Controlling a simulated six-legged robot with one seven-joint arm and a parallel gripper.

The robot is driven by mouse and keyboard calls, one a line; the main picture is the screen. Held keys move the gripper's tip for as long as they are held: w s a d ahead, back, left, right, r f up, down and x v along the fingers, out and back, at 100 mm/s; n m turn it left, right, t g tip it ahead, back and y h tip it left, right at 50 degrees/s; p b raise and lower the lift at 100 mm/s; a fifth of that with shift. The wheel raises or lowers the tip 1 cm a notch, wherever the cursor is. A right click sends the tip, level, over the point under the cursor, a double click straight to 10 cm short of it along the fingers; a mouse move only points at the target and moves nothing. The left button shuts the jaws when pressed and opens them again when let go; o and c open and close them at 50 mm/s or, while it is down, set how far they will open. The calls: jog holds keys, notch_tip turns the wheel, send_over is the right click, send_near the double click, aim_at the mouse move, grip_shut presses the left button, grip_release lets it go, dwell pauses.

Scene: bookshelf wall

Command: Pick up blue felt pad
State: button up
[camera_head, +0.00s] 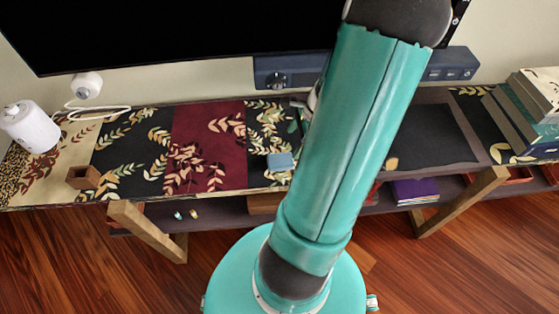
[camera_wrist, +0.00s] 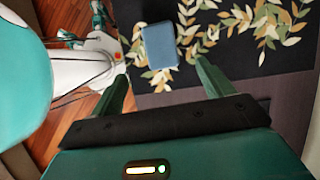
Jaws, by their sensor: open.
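The blue felt pad (camera_head: 280,161) lies on the patterned cloth near the front edge of the long low bench, left of my arm in the head view. In the wrist view the blue felt pad (camera_wrist: 160,45) is a small grey-blue rounded rectangle on the dark leaf-patterned cloth. My gripper (camera_wrist: 162,78) is open and empty, its two green fingers apart. The pad shows beyond the fingertips, between their lines, and nothing touches it. In the head view my arm hides most of the gripper.
A brown wooden block (camera_head: 83,177) and a white cylinder (camera_head: 30,127) stand at the left of the bench. Stacked books (camera_head: 528,112) stand at the right. A blue-grey bar (camera_head: 440,66) and a large black screen (camera_head: 150,30) are behind. Cloth left of the pad is clear.

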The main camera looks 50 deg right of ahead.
aim_at(281, 159)
jog(key=x, duration=1)
jog(key=shift+w+f, duration=0.1)
jog(key=shift+f, duration=0.15)
jog(key=c, duration=1.1)
